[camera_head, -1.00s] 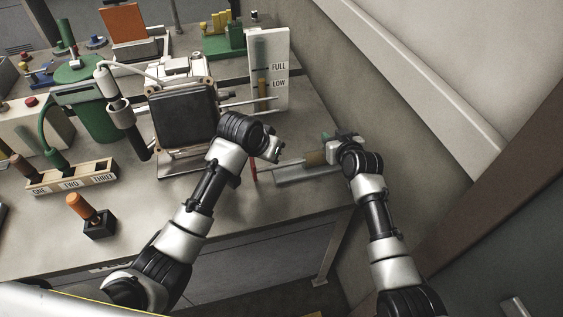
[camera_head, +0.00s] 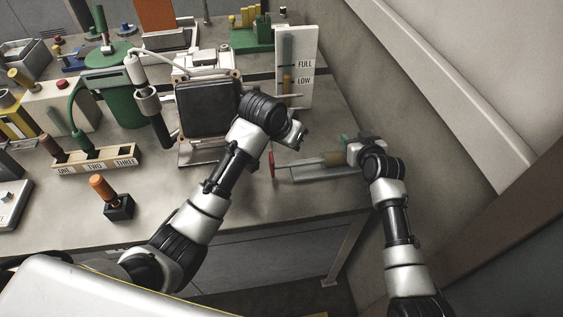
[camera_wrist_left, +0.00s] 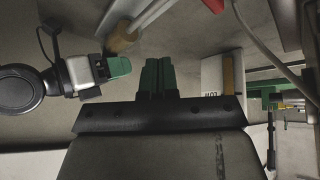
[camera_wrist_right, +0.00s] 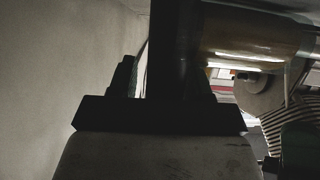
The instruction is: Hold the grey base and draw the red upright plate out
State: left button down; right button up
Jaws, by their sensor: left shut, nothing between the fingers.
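The grey base (camera_head: 318,174) is a low channel near the right end of the bench, with a brown cylinder (camera_head: 335,158) along it. The red upright plate (camera_head: 271,165) stands at its left end; in the left wrist view a red edge (camera_wrist_left: 214,4) shows at the top. My left gripper (camera_head: 300,136) is above and beyond the plate, apart from it. Its green fingertips (camera_wrist_left: 158,78) are together and empty.
A white level board (camera_head: 296,90) marked FULL and LOW stands behind the left gripper. A black-faced unit (camera_head: 203,108) is left of it. The wall (camera_head: 400,110) is close on the right. The bench front between the orange-handled block (camera_head: 118,208) and the base is clear.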

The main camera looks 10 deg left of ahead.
jog(key=shift+o, duration=0.9)
jog(key=v, duration=1.2)
